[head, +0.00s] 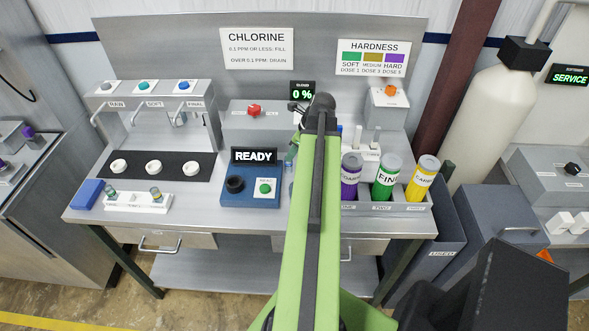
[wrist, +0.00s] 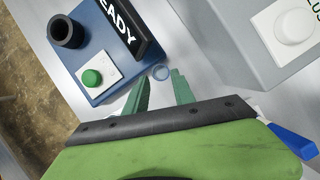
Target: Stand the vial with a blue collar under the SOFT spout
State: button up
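A small clear round thing with a bluish rim, which looks like a vial (wrist: 160,72) seen from above, stands on the bench just beyond my fingertips in the wrist view. My gripper (wrist: 157,88) is open, with its two green fingers apart and nothing between them. In the head view my gripper (head: 292,153) is partly hidden by my arm, beside the blue READY box. The spout stand (head: 150,88) is at the left; its middle spout (head: 150,116) appears labelled SOFT. A white ring (head: 153,167) lies below that spout on a black mat.
A white rack (head: 136,204) holding small vials stands at the front left, beside a blue block (head: 87,194). The READY box (head: 250,192) has a dark round socket and green button. Purple, green and yellow bottles (head: 386,177) stand in a holder at right.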

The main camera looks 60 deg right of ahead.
aim_at(289, 165)
jog(key=shift+w+f, duration=0.1)
jog(key=shift+f, duration=0.15)
jog(key=b+x, duration=0.4)
jog(key=x, duration=0.1)
jog(key=shift+f+b, duration=0.15)
jog(key=shift+b, duration=0.2)
jog(key=shift+r, duration=0.2)
grip_shut()
